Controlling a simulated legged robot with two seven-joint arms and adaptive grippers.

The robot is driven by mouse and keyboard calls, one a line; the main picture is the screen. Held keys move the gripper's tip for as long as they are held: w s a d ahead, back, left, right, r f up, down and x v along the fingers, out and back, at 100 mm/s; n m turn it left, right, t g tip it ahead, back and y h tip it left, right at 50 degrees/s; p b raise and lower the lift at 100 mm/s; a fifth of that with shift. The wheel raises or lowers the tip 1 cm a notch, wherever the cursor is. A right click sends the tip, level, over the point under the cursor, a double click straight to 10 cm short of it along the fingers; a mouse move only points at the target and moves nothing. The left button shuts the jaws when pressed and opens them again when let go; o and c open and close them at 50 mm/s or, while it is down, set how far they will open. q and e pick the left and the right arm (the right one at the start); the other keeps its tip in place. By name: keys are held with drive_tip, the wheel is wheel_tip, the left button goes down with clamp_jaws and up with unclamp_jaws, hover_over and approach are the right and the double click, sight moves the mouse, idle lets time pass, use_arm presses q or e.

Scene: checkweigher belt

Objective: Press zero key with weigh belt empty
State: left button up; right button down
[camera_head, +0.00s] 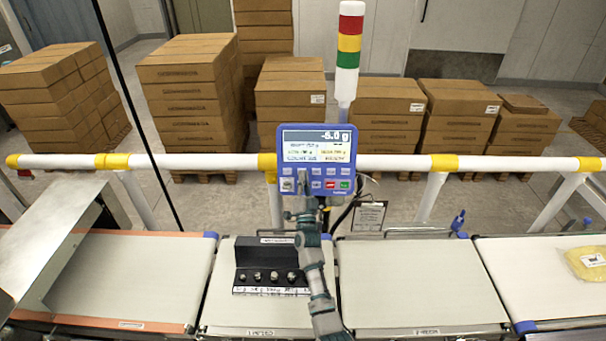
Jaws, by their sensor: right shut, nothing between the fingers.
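The blue indicator unit (346,138) stands behind the belts, its display (317,137) reading about -5.0 g; the first digit is hard to be sure of. Two rows of keys (330,184) lie under the display, including a red and a green one. My right gripper (304,184) is shut and empty, its tip in front of the lower left keys and covering part of them; I cannot tell whether it touches one. The belt labelled 2, apparently the weigh belt (415,285), is bare. My left gripper is out of view.
A black case of small weights (270,249) stands on the belt labelled 1 (225,300), left of my arm. A yellow bag (588,262) lies on the far right belt. A white rail (400,162) runs behind the belts, with a light tower (348,50) above.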

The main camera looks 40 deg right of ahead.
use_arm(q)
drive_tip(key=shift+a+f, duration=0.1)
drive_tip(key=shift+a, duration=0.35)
use_arm(e)
drive_tip(key=shift+a+r, duration=0.15)
drive_tip(key=shift+a, duration=0.3)
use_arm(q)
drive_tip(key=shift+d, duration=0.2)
use_arm(e)
drive_tip(key=shift+d, duration=0.3)
drive_tip(key=shift+a, duration=0.15)
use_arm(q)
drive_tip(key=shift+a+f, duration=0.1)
use_arm(e)
drive_tip(key=shift+w, duration=0.1)
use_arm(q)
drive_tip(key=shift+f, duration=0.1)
use_arm(e)
drive_tip(key=shift+w, duration=0.15)
drive_tip(key=shift+d, duration=0.3)
